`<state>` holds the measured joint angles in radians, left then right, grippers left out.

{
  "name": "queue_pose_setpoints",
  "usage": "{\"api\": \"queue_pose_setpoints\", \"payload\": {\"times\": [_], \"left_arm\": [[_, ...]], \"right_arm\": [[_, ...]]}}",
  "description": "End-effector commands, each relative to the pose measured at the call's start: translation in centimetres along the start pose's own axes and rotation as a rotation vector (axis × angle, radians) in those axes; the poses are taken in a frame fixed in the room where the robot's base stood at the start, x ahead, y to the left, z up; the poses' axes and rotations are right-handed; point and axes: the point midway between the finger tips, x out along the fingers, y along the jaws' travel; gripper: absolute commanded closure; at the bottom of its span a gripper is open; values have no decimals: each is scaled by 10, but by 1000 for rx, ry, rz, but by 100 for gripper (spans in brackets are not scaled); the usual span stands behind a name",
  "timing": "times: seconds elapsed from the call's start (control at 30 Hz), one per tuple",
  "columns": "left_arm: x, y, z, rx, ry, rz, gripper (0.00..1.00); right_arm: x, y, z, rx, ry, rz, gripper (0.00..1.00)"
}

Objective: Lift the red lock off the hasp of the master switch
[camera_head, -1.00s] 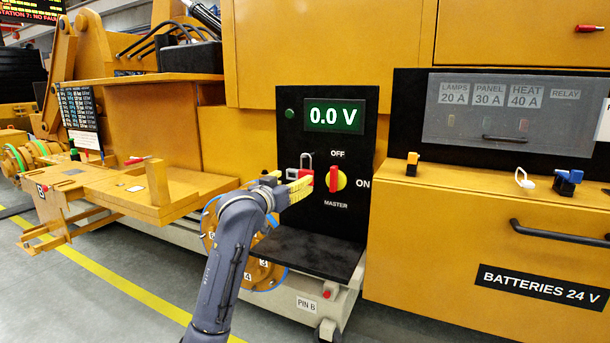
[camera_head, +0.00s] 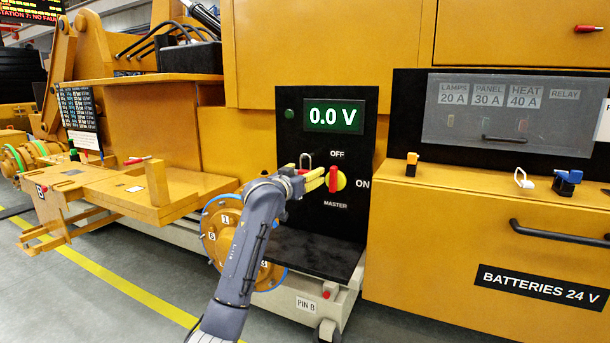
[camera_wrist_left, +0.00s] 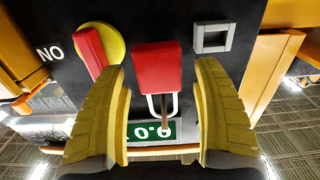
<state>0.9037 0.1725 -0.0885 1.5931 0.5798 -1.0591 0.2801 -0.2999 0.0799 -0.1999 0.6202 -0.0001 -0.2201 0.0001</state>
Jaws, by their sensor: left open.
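The red lock (camera_wrist_left: 157,68) shows upside down in the left wrist view, with its pale shackle (camera_wrist_left: 150,106) around a small metal bar of the hasp (camera_wrist_left: 165,112). My left gripper (camera_wrist_left: 157,78) is open, with one yellow finger on each side of the lock and visible gaps to its body. In the head view my left gripper (camera_head: 318,178) is in front of the panel and hides most of the lock; the shackle (camera_head: 306,158) shows above the fingers. The master switch (camera_head: 335,180) has a red handle on a yellow disc, right beside the fingers. My right gripper is not in view.
In the left wrist view the switch's red handle (camera_wrist_left: 91,50) is close to the left finger, and a grey square frame (camera_wrist_left: 212,37) is near the right finger. The black panel (camera_head: 350,215) has a shelf (camera_head: 310,252) below. A voltage display (camera_head: 334,116) reads 0.0 V.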

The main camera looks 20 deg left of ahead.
Motion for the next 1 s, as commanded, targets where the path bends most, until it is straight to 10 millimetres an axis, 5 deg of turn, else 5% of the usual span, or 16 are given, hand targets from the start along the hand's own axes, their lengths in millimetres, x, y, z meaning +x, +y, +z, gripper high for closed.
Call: {"api": "queue_pose_setpoints", "payload": {"times": [0.17, 0.7, 1.0], "left_arm": [[0, 0, 0, 0, 0, 0, 34], [0, 0, 0, 0, 0, 0, 94], [0, 0, -2, 0, 1, 0, 94]], "right_arm": [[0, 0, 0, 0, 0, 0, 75], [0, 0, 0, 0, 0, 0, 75], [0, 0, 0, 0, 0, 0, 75]]}}
